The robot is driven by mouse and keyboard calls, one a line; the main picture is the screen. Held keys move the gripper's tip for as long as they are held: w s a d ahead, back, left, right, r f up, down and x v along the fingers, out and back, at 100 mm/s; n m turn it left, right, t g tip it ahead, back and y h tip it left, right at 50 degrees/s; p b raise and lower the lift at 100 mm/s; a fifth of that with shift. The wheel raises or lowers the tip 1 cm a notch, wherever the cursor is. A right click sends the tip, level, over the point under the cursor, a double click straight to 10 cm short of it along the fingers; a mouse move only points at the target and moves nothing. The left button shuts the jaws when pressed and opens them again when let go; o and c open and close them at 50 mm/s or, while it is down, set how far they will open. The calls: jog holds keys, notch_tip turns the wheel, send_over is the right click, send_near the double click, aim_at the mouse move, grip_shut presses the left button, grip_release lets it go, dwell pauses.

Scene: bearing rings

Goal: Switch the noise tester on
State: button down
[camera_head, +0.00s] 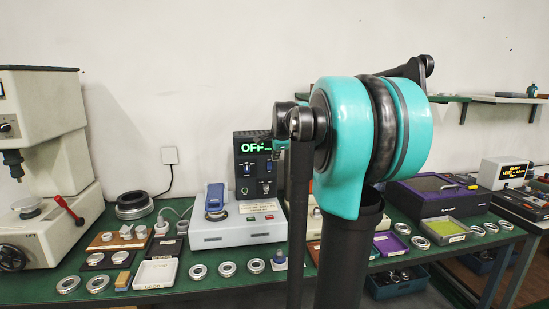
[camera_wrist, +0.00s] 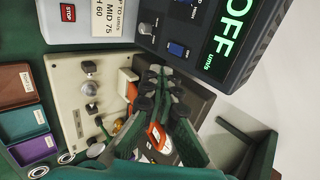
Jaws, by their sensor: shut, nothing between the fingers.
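The tester is a black box (camera_head: 246,175) with a lit green "OFF" display, on a pale base (camera_head: 222,236). In the wrist view the black box (camera_wrist: 203,72) fills the top right, its display reading "OFF um/s". A blue rocker switch (camera_wrist: 178,50) and a silver knob (camera_wrist: 146,28) show on its front. My gripper (camera_wrist: 159,74) is shut and empty, its fingertips pictured just below the blue switch. I cannot tell whether they touch the box.
A cream panel (camera_wrist: 68,102) with a toggle and knob lies left of my gripper in the wrist view. Coloured trays (camera_wrist: 28,118) lie beyond it. A blue-topped fixture (camera_head: 214,196) stands on the pale base. Several rings and a white tray (camera_head: 155,273) line the bench front.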

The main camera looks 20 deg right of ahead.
aim_at(270, 166)
jog(key=shift+s+f, duration=0.25)
jog(key=shift+f, duration=0.2)
jog(key=shift+w+r+x, duration=0.3)
jog(key=shift+x, duration=1.9)
jog(key=shift+w+r+x, duration=0.25)
jog(key=shift+x, duration=1.9)
jog(key=shift+w+r+x, duration=0.3)
jog(key=shift+x, duration=1.9)
jog(key=shift+w, duration=0.1)
